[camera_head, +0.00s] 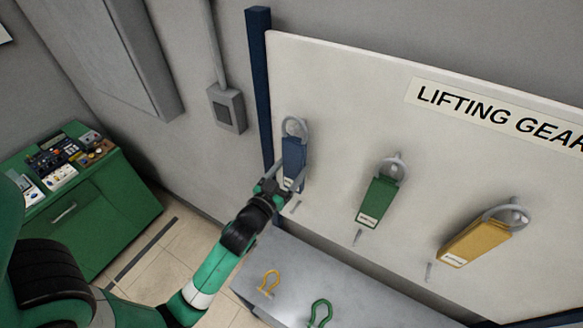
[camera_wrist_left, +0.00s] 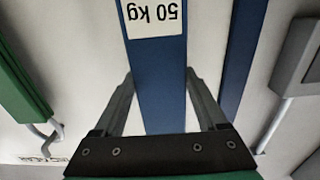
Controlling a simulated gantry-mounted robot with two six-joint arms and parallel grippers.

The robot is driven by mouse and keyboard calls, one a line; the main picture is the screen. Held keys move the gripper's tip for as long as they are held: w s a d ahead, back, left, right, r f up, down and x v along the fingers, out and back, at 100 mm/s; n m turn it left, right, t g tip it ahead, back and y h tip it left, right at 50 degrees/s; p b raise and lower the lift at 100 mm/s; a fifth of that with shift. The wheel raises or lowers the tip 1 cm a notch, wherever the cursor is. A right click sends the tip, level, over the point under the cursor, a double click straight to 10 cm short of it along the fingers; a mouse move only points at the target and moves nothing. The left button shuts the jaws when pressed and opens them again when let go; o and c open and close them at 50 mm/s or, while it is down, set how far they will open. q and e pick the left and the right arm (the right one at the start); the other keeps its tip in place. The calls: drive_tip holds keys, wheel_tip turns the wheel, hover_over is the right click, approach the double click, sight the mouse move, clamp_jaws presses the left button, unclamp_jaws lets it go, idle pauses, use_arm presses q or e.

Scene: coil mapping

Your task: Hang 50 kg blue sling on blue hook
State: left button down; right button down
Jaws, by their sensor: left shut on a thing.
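The blue sling (camera_head: 293,153) is upright against the white board, with a grey ring (camera_head: 294,126) at its top. The ring is at a grey hook; I cannot tell whether the ring's weight rests on it. In the left wrist view the blue sling (camera_wrist_left: 165,85) runs between the fingers, its 50 kg label (camera_wrist_left: 153,17) upside down. My left gripper (camera_head: 283,180) is shut on the sling's lower part. My right gripper is not in view. No blue colour shows on the hook.
A green sling (camera_head: 379,197) and a yellow sling (camera_head: 484,234) hang to the right on the board (camera_head: 340,90). Below, a grey surface (camera_head: 300,262) carries an orange shackle (camera_head: 269,281) and a green shackle (camera_head: 319,313). A green cabinet (camera_head: 95,205) stands at left.

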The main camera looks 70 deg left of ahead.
sight(292, 168)
use_arm(q)
drive_tip(key=shift+v, duration=1.6)
drive_tip(key=shift+s+d+b, duration=0.3)
drive_tip(key=shift+s+d, duration=0.15)
drive_tip(key=shift+s, duration=0.1)
drive_tip(key=shift+r, duration=0.1)
